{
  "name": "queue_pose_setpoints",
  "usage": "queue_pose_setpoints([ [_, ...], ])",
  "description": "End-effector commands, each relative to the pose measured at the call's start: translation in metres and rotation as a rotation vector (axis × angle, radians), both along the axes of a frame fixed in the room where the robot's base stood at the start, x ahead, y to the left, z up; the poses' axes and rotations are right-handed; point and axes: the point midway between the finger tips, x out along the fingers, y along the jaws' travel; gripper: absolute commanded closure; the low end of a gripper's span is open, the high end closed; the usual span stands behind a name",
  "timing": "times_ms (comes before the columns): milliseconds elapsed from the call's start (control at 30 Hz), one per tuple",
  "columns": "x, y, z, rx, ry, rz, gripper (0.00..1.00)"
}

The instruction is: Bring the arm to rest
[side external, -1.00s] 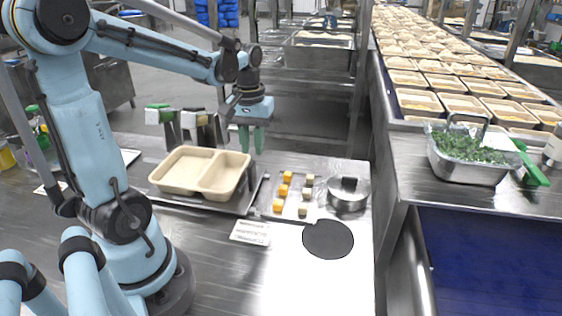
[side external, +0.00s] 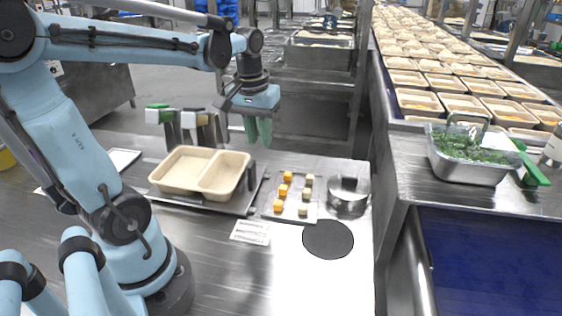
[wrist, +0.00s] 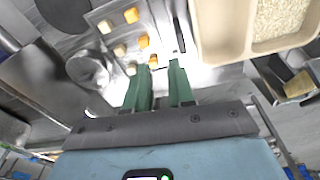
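The tray also shows at the top right of the wrist view (wrist: 246,40), with rice (wrist: 281,18) in one compartment. Small orange and pale cubes (side external: 287,177) lie on a flat board (side external: 294,210) to the tray's right. The arm is raised, and my gripper touches nothing that I can see.
A round metal pot (side external: 348,196) and a black disc (side external: 328,239) are right of the cubes. A steel container of greens (side external: 470,170) is on the right counter. The front table is partly clear.

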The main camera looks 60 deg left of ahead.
Motion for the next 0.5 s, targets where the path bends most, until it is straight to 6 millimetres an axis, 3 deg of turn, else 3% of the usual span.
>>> queue_pose_setpoints([
  [200, -0.003, -0.064, -0.008, 0.098, -0.226, -0.314, 0.77],
  [333, -0.006, -0.093, -0.014, 0.144, -0.348, -0.466, 0.77],
  [500, -0.009, -0.115, -0.019, 0.180, -0.450, -0.586, 0.77],
])
